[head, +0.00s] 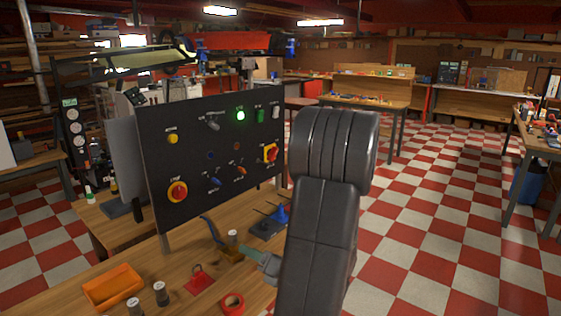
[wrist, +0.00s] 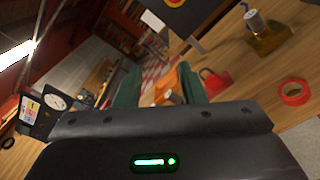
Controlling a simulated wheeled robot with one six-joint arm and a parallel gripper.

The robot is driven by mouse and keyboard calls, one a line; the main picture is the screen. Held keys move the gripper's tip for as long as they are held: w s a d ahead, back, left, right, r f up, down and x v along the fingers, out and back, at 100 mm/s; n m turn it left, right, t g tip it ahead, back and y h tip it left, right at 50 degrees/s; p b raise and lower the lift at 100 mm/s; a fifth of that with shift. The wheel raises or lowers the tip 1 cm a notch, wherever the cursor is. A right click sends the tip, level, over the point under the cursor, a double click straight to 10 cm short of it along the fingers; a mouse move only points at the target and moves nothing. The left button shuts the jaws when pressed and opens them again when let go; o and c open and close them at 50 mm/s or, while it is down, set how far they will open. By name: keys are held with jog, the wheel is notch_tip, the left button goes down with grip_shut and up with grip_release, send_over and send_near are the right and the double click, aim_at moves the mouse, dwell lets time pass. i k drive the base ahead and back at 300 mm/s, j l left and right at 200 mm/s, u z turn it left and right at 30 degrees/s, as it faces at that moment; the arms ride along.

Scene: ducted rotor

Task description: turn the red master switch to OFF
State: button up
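A dark upright panel (head: 215,145) stands on the wooden bench. It carries two red rotary knobs on yellow plates: one at its lower left (head: 177,191) and one near its right edge (head: 271,153). Their labels are too small to read, so I cannot tell which is the master switch or its setting. A green lamp (head: 240,115) is lit near the panel top. My gripper (head: 260,259) is low over the bench, in front of the panel and away from both knobs, partly hidden by my arm. In the wrist view its green fingers (wrist: 159,88) are apart, with nothing held.
On the bench are an orange tray (head: 112,287), a red padlock-like piece (head: 200,280), a red tape ring (head: 232,303) and a brass-coloured piece (wrist: 268,40). A blue item on a dark base (head: 268,228) stands by the panel's right side. Checkered floor lies open at right.

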aim_at(271, 153)
jog(key=i+l, duration=0.2)
jog(key=i, duration=0.3)
jog(key=i+l, duration=0.2)
jog(key=i, duration=0.3)
jog(key=i+l, duration=0.15)
jog(key=i, duration=0.35)
jog(key=i+l, duration=0.2)
jog(key=i, duration=0.3)
jog(key=l+z, duration=0.05)
